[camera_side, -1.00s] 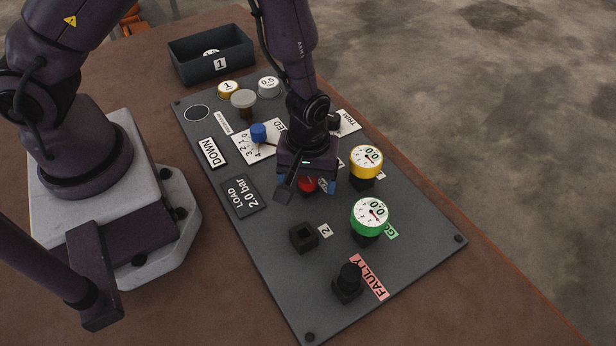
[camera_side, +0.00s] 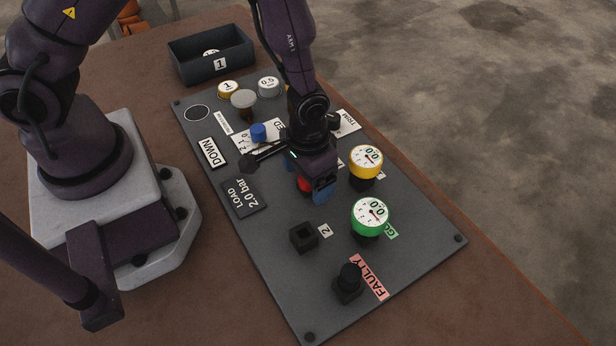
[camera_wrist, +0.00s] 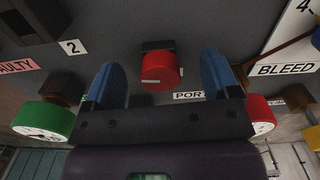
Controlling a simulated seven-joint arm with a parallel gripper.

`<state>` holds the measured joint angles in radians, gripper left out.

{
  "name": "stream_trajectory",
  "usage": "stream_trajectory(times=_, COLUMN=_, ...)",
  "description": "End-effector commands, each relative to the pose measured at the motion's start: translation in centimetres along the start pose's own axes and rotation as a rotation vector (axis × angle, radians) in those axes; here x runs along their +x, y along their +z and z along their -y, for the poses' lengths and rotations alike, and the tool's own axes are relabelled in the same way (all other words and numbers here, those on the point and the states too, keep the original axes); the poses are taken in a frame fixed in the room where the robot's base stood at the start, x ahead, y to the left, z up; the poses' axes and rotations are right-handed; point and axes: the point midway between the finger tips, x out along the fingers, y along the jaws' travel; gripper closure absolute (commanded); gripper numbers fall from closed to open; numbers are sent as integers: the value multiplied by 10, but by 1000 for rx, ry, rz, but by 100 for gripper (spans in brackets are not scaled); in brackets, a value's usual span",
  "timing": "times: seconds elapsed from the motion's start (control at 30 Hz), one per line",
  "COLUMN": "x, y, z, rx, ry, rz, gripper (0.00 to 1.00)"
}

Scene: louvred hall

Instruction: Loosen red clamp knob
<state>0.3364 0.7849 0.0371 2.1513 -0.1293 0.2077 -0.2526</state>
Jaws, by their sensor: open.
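The red clamp knob (camera_wrist: 160,72) shows in the wrist view as a short red cylinder with a pale mark, in front of a dark block. In the side view the red knob (camera_side: 304,184) is partly hidden by my gripper (camera_side: 308,180). My gripper (camera_wrist: 163,78) is open. One blue finger stands on each side of the knob in the wrist view, with a visible gap on both sides. I cannot tell how deep the knob sits between the fingers.
A yellow gauge (camera_side: 366,160) and a green gauge (camera_side: 370,216) stand close to the right of my gripper. A blue knob (camera_side: 258,132), a black socket block (camera_side: 303,237) and a black post (camera_side: 349,281) are also on the dark panel (camera_side: 290,290). A dark bin (camera_side: 185,72) stands behind.

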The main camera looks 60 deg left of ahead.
Motion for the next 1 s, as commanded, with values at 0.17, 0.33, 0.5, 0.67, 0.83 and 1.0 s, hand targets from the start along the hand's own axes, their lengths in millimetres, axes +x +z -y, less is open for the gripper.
stream_trajectory(times=0.17, x=0, y=0, z=0, rx=606, ry=2, rz=-1, gripper=18)
stream_trajectory(times=0.33, x=0, y=0, z=0, rx=830, ry=0, rz=-1, gripper=18)
stream_trajectory(times=0.5, x=0, y=0, z=0, rx=824, ry=0, rz=0, gripper=18)
stream_trajectory(times=0.67, x=3, y=0, z=0, rx=822, ry=-1, rz=0, gripper=18)
stream_trajectory(times=0.83, x=6, y=0, z=0, rx=820, ry=-1, rz=0, gripper=18)
stream_trajectory(times=1.0, x=6, y=0, z=0, rx=820, ry=-1, rz=0, gripper=30)
